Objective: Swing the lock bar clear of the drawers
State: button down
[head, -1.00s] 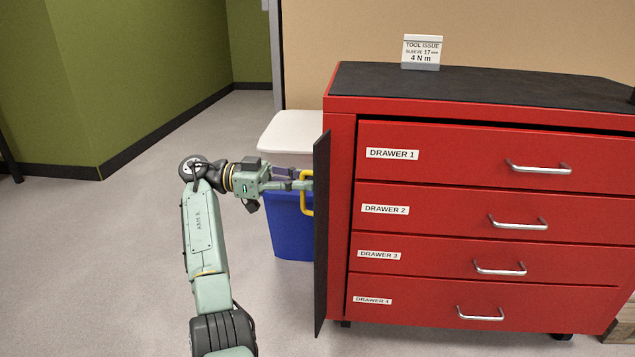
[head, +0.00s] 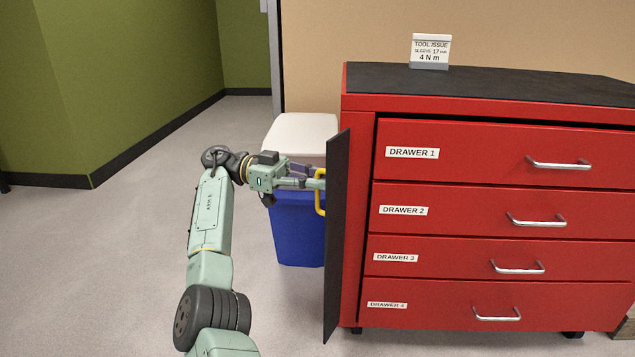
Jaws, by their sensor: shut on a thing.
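The lock bar (head: 337,235) is a tall dark plate standing upright at the left edge of the red cabinet (head: 361,150). It sticks out toward me and lies to the left of all the drawer fronts. A yellow handle (head: 319,206) is on its left face. My gripper (head: 315,180) is shut on the upper part of this handle, reaching from the left. The fingertips are partly hidden by the handle. Drawer 1 (head: 480,150), drawer 2 (head: 460,208), drawer 3 (head: 455,258) and drawer 4 (head: 440,304) are shut, with their silver handles uncovered.
A blue bin (head: 296,235) with a white lid (head: 300,132) stands behind my gripper, left of the cabinet. A tool issue sign (head: 430,50) stands on the dark cabinet top (head: 480,85). The grey floor (head: 110,260) on the left is clear. A green wall (head: 110,80) is further back.

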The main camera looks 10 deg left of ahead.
jog(key=shift+d, duration=0.1)
jog(key=c, duration=1.7)
grip_release()
notch_tip(320, 180, up, 10)
